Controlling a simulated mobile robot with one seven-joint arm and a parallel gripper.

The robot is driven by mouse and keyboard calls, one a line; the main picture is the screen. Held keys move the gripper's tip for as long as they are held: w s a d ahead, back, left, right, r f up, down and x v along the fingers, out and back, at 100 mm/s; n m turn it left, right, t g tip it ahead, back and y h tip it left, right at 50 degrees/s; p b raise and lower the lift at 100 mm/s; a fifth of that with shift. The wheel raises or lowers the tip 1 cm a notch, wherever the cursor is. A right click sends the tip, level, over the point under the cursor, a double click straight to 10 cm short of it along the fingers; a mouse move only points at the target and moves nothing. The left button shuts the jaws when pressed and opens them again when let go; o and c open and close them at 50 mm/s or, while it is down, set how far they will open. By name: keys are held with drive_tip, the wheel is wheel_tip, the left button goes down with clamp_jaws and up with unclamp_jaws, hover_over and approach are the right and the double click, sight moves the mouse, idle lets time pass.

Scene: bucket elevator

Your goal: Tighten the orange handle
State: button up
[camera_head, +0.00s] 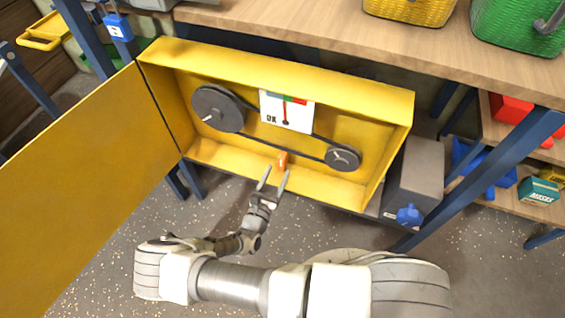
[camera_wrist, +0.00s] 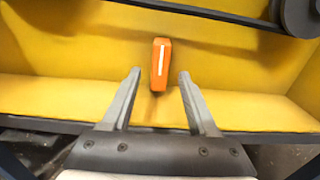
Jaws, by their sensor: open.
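The orange handle (camera_head: 283,159) sits low in the open yellow box, under the belt. In the wrist view the handle (camera_wrist: 161,64) stands nearly upright, with a white stripe along its face. My gripper (camera_head: 274,175) is open in front of the box's lower edge, just short of the handle. In the wrist view my gripper's fingertips (camera_wrist: 160,75) lie apart to the left and right of the handle's lower part, with a gap on each side. Nothing is held. A white gauge card (camera_head: 287,111) with a red pointer and coloured bands is above the handle.
Inside the yellow box (camera_head: 280,58), a belt joins a large left pulley (camera_head: 218,108) and a smaller right pulley (camera_head: 343,158). The box's yellow door (camera_head: 85,190) hangs open at left. A wooden table (camera_head: 330,32) is above; a grey motor (camera_head: 415,175) is at right.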

sight(281, 165)
drive_tip(key=b+x, duration=0.1)
drive_tip(key=x, duration=0.4)
drive_tip(key=shift+w+d, duration=0.15)
drive_tip(key=shift+w, duration=0.2)
clamp_jaws()
